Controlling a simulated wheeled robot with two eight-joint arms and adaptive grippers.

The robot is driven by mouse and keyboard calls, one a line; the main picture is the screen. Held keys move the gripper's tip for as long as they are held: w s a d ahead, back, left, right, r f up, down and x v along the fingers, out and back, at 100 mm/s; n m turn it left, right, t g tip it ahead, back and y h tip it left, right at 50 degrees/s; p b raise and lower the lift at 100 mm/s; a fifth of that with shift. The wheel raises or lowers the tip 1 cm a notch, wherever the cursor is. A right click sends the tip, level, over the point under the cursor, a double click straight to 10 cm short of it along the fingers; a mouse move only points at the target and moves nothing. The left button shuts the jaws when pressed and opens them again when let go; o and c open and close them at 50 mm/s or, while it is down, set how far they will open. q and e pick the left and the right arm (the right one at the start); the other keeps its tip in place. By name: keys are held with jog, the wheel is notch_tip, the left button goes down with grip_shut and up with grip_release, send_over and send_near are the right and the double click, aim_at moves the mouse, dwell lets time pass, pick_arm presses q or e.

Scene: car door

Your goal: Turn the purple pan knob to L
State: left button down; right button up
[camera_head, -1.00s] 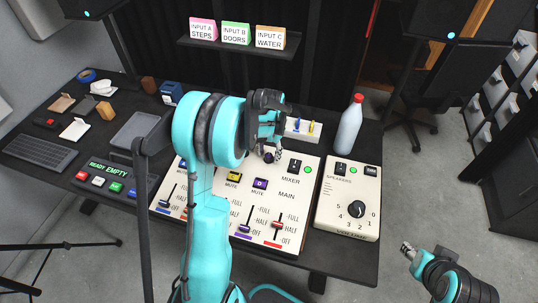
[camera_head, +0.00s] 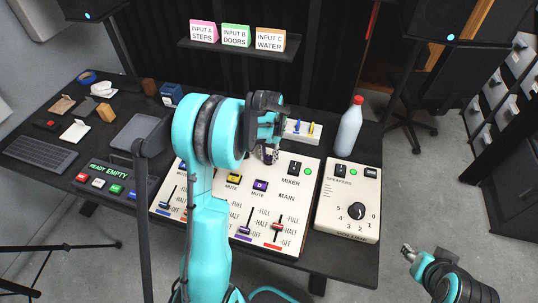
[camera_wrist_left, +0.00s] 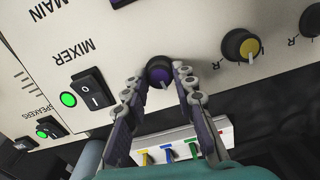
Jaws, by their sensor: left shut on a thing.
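The purple pan knob (camera_wrist_left: 160,72) sits on the pale mixer panel (camera_head: 303,212), dark-rimmed with a purple face. In the left wrist view my left gripper (camera_wrist_left: 160,77) has its two fingers on either side of the knob, closed on it. The knob's pointer seems to face the bottom of that view, and its L and R marks are hidden by the fingers. In the head view my left gripper (camera_head: 269,154) is at the panel's back edge and hides the knob. My right gripper (camera_head: 407,249) is away from the desk at the lower right; its jaw state is unclear.
A yellow knob (camera_wrist_left: 240,46) is beside the purple one. The MIXER switch (camera_wrist_left: 93,88) is on the other side. A bottle (camera_head: 348,128) and the speakers panel (camera_head: 340,204) stand right of the mixer. Colored plugs (camera_wrist_left: 168,151) lie just beyond the panel.

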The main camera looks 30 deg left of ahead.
pick_arm(q)
jog(key=n, duration=0.5)
jog(key=shift+a+h, duration=0.1)
jog(key=shift+h, duration=0.3)
jog(key=n, duration=0.5)
jog(key=shift+t, duration=0.4)
jog(key=shift+n, duration=0.3)
jog(key=c, duration=1.2)
grip_release()
jog(key=r, duration=0.8)
jog(key=s+a+r, duration=0.1)
jog(key=r, duration=0.3)
